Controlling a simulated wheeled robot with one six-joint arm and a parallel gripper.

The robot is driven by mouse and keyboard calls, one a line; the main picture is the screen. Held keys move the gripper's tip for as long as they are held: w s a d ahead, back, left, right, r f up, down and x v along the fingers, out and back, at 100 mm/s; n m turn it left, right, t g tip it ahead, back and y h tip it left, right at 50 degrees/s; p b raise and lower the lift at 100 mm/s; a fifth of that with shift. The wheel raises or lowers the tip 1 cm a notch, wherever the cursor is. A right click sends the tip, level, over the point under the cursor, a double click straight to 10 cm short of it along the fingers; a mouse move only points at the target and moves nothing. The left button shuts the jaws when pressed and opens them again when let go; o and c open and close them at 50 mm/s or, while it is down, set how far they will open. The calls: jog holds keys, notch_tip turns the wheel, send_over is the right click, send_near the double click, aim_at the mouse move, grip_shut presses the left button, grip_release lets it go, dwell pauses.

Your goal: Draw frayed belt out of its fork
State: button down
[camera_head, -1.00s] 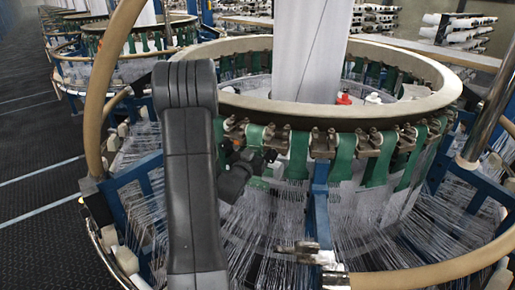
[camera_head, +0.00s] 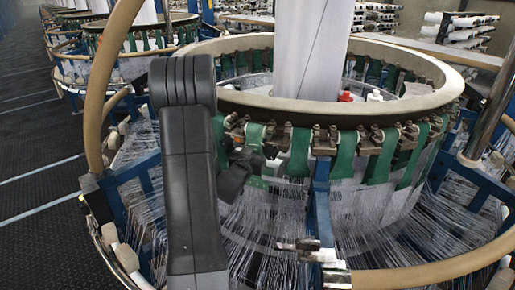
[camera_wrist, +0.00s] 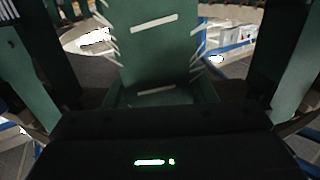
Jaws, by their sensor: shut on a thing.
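The frayed belt (camera_wrist: 150,45) is a green strip with loose white threads along both edges and pale marks across its face. It fills the upper middle of the wrist view, and its near end meets my gripper (camera_wrist: 157,100), which is shut on it. In the head view my gripper (camera_head: 245,158) is at the green belts under the ring, left of centre, partly hidden by my arm. I cannot tell there which strip is the frayed one. The frayed belt's fork cannot be made out; metal holders (camera_head: 271,132) line the ring above the belts.
Other green belts stand close on the left (camera_wrist: 25,75) and right (camera_wrist: 295,85) in the wrist view. White threads (camera_head: 265,220) fan out below the ring. A blue upright (camera_head: 320,205) and the tan outer rail (camera_head: 430,273) are nearby. Dark floor (camera_head: 35,150) is clear at left.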

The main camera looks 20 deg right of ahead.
jog(key=b+v, duration=0.1)
jog(key=v, duration=0.4)
jog(key=shift+s+a+r+b, duration=0.1)
jog(key=shift+s+a+b, duration=0.05)
jog(key=shift+b, duration=0.2)
